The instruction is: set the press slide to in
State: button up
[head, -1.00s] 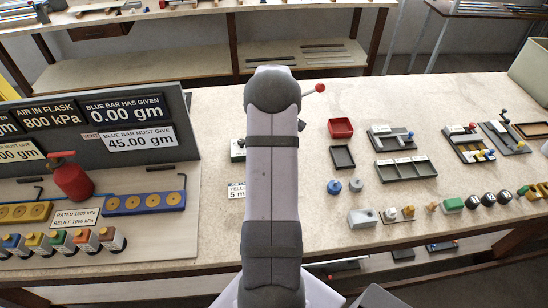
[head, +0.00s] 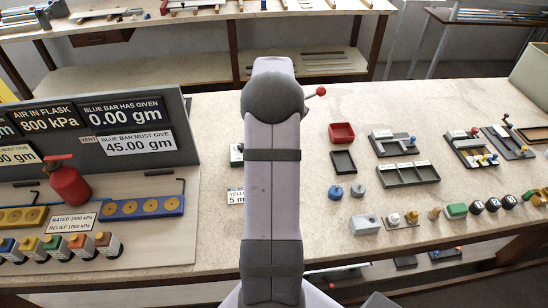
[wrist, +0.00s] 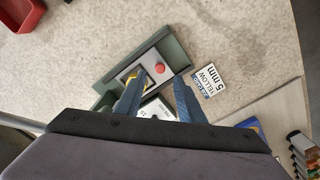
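In the wrist view a grey-green fixture (wrist: 181,54) lies at a slant on the bench. It has a light recessed plate, a red round knob (wrist: 160,68) and a white marked piece (wrist: 157,107) at its lower end; I take it to be the press with its slide. I cannot tell the slide's setting. My gripper (wrist: 158,101) has its two blue-grey fingers apart over the lower end, one on each side of the white piece. I see no clear contact.
A "YELLOW 5 mm" card (wrist: 208,80) lies beside the fixture. A red tray (head: 342,132) and a black tray (head: 343,161) stand right of my arm. A red-tipped lever (head: 321,91) sticks out behind the arm. A grey sign board (head: 160,100) stands at the left.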

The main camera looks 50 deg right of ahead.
jog(key=shift+r, duration=0.7)
jog(key=shift+s+d, duration=0.15)
jog(key=shift+s, duration=0.1)
jog(key=s+r+m, duration=0.2)
jog(key=s+r, duration=0.2)
jog(key=s, duration=0.2)
jog(key=w+a+f+m+t, duration=0.2)
jog(key=a+f+m+t, duration=0.1)
jog(key=a+f+t, duration=0.15)
jog(key=shift+g+h, duration=0.25)
jog(key=shift+h, duration=0.65)
jog(key=shift+w+d+f+p, duration=0.25)
jog(key=shift+w+d+f, duration=0.35)
jog(key=shift+f, duration=0.55)
jog(key=shift+w+d+f+p, duration=0.25)
jog(key=shift+w+d+f, duration=0.35)
jog(key=shift+f, duration=0.55)
jog(key=shift+w+d+f+p, duration=0.25)
jog(key=shift+w+d+f, duration=0.35)
jog(key=shift+f, duration=0.55)
